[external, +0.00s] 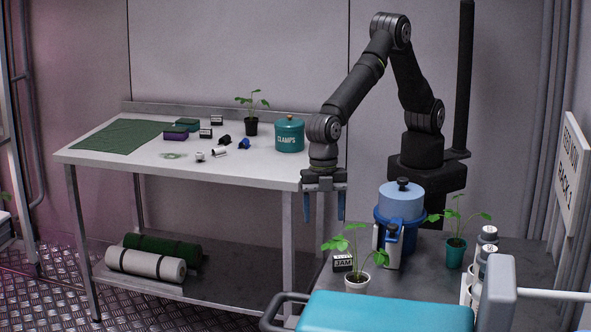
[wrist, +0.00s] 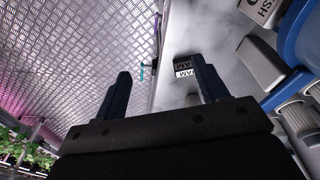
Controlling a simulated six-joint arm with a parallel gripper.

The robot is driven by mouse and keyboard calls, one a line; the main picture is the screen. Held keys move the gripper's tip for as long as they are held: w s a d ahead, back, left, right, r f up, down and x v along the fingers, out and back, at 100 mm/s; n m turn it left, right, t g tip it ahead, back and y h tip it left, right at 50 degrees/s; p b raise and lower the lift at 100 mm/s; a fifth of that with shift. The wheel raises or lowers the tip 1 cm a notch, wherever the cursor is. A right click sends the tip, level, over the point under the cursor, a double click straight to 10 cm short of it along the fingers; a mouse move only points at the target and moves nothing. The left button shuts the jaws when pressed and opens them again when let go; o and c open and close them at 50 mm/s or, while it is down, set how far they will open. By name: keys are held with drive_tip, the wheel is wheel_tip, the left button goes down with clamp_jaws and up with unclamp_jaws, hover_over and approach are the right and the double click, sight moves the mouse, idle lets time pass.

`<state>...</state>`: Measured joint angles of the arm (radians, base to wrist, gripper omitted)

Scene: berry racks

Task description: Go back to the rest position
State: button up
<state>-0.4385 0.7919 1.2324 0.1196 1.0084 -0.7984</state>
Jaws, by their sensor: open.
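My gripper (external: 324,205) hangs from the arm, pointing down, beside the right end of the white table (external: 265,172) and to the left of the blue container. Its two blue fingers are apart with nothing between them. In the wrist view the open fingers of my gripper (wrist: 163,85) show dark, with the floor and a grey surface below. A black-and-white JAM box (wrist: 184,67) shows near the right finger in that view, well beyond it.
A blue lidded container (external: 401,202), a potted plant (external: 356,280), a plant in a teal pot (external: 455,252) and the JAM box (external: 343,263) stand on the dark right-hand bench. A teal CLAMPS canister (external: 289,136) stands on the white table. A teal-topped seat or case (external: 385,312) fills the front.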

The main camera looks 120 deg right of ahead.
drive_tip(key=d+r+m+h, duration=0.15)
drive_tip(key=d+m, duration=0.85)
drive_tip(key=d, duration=2.1)
drive_tip(key=s+d+m, duration=0.5)
drive_tip(key=s+d, duration=0.2)
drive_tip(key=d, duration=0.5)
drive_tip(key=s+d+m+h, duration=0.1)
drive_tip(key=s+d+m, duration=0.5)
drive_tip(key=d, duration=0.5)
drive_tip(key=shift+s+d+r, duration=0.4)
drive_tip(key=shift+s+r, duration=0.05)
drive_tip(key=shift+s, duration=0.4)
drive_tip(key=c, duration=0.5)
drive_tip(key=shift+c, duration=0.2)
